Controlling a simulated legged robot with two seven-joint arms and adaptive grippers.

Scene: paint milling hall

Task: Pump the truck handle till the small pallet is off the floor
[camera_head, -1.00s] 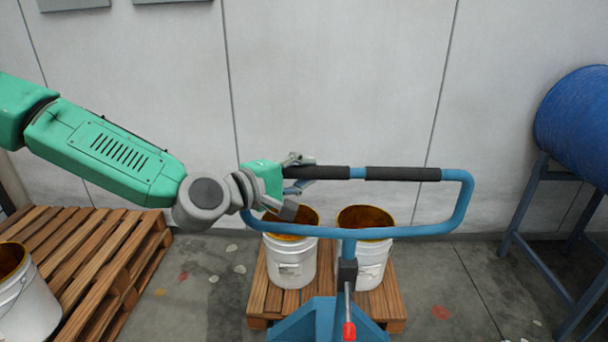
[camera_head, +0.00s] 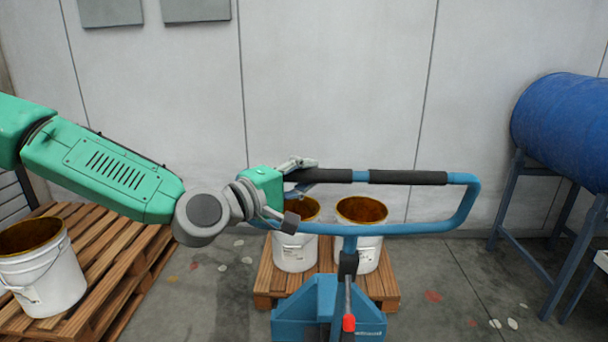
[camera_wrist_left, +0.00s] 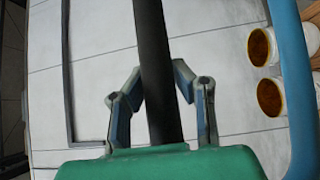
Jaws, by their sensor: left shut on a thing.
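The blue truck handle (camera_head: 466,208) is a loop with black grips along its top bar. My left gripper (camera_head: 302,175) is shut on the left black grip. In the left wrist view the gripper's fingers (camera_wrist_left: 158,85) close around the black grip (camera_wrist_left: 152,50). The pallet truck's blue body (camera_head: 300,322) stands below the handle, with a red-tipped lever (camera_head: 348,323) in front. The small wooden pallet (camera_head: 264,282) behind it carries two white buckets (camera_head: 294,255) (camera_head: 366,254). I cannot tell whether the pallet touches the floor. My right gripper is not in view.
A larger slatted pallet (camera_head: 120,250) with a white bucket (camera_head: 50,283) is at the left. A blue drum (camera_head: 565,130) rests on a blue stand (camera_head: 505,200) at the right. A grey wall (camera_head: 340,80) closes the back.

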